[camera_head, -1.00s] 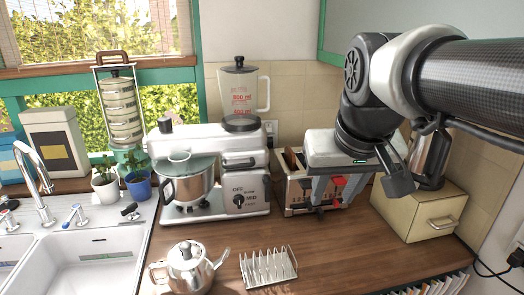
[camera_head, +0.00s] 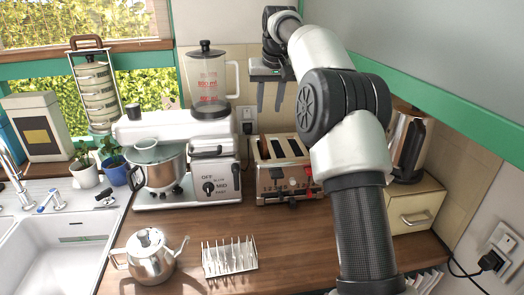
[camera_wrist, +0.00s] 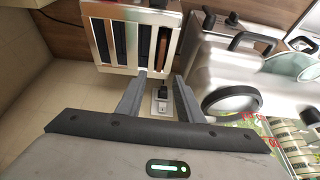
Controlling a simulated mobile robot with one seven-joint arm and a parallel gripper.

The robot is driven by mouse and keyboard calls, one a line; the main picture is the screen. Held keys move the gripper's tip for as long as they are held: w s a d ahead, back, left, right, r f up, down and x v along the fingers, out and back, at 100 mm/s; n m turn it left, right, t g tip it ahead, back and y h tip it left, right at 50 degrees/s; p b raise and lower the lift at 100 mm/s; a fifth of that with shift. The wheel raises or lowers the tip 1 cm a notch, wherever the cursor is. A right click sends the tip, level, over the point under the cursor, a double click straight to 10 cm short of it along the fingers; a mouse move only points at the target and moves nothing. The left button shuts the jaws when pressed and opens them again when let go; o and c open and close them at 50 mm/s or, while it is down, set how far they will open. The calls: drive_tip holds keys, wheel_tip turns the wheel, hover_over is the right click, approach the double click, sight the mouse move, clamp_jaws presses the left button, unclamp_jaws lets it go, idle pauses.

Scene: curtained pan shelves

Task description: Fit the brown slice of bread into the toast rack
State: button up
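The brown slice of bread (camera_head: 264,149) shows as a thin brown edge in the left slot of the metal toaster (camera_head: 288,187); most of it is hidden inside. In the wrist view it is a brown strip (camera_wrist: 163,46) near the right side of the toaster (camera_wrist: 103,44). The wire toast rack (camera_head: 230,270) stands on the wooden counter in front of the toaster and looks empty. My gripper (camera_head: 270,108) is open and empty, high above and behind the toaster. In the wrist view its two fingers (camera_wrist: 158,88) are apart with nothing between them.
A silver teapot (camera_head: 150,258) stands left of the rack. A stand mixer with a blender jug (camera_head: 208,85) is left of the toaster. A cream drawer box (camera_head: 415,207) is at the right. A wall socket (camera_wrist: 161,100) lies behind the toaster.

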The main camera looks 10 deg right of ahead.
sight(264, 139)
drive_tip(key=x, duration=1.6)
drive_tip(key=shift+a+f+p, duration=0.1)
drive_tip(key=shift+f+p, duration=0.3)
drive_tip(key=shift+s, duration=0.1)
clamp_jaws()
